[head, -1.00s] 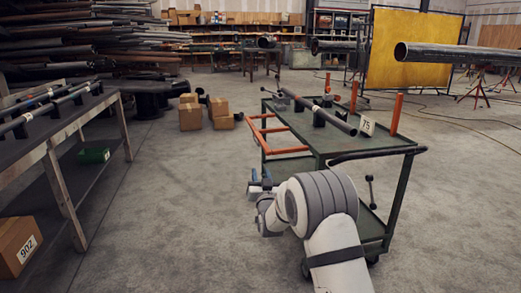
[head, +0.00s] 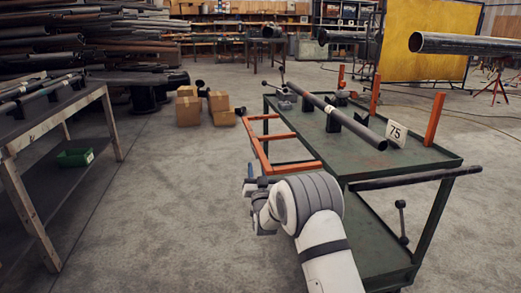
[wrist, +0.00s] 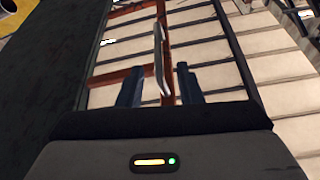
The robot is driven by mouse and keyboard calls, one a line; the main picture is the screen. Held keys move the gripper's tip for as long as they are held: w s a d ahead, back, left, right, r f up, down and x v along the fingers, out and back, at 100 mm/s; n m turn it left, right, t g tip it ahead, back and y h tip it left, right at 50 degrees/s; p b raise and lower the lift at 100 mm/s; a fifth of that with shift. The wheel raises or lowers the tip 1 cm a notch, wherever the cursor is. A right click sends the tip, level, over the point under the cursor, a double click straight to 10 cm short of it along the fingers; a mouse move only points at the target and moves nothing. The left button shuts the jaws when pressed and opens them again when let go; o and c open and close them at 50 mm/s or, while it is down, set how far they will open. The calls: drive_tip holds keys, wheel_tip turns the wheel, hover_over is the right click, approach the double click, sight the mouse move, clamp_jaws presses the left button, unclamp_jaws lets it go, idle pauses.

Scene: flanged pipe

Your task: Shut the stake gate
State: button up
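The stake gate (head: 258,153) is an orange-red frame of rails on the left side of the green cart (head: 420,157), standing out to the left of the cart top. My gripper (head: 252,184) is in front of and below the gate's near end in the head view, apart from it as far as I can tell. In the wrist view my gripper (wrist: 160,87) shows two dark blue fingers spread apart. Reddish-brown rails of the gate (wrist: 133,75) and a thin grey upright strip (wrist: 160,62) show beyond and between them. I cannot tell how far off the strip is.
A workbench (head: 40,122) with pipes stands left, and cardboard boxes (head: 188,110) sit on the floor behind. Floor between bench and cart is clear.

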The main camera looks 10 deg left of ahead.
sight(256, 156)
drive_tip(key=b+x, duration=0.2)
drive_tip(key=x, duration=0.4)
drive_tip(key=shift+w, duration=0.4)
drive_tip(key=shift+w+r, duration=0.3)
drive_tip(key=shift+w, duration=0.1)
drive_tip(key=shift+c, duration=0.4)
clamp_jaws()
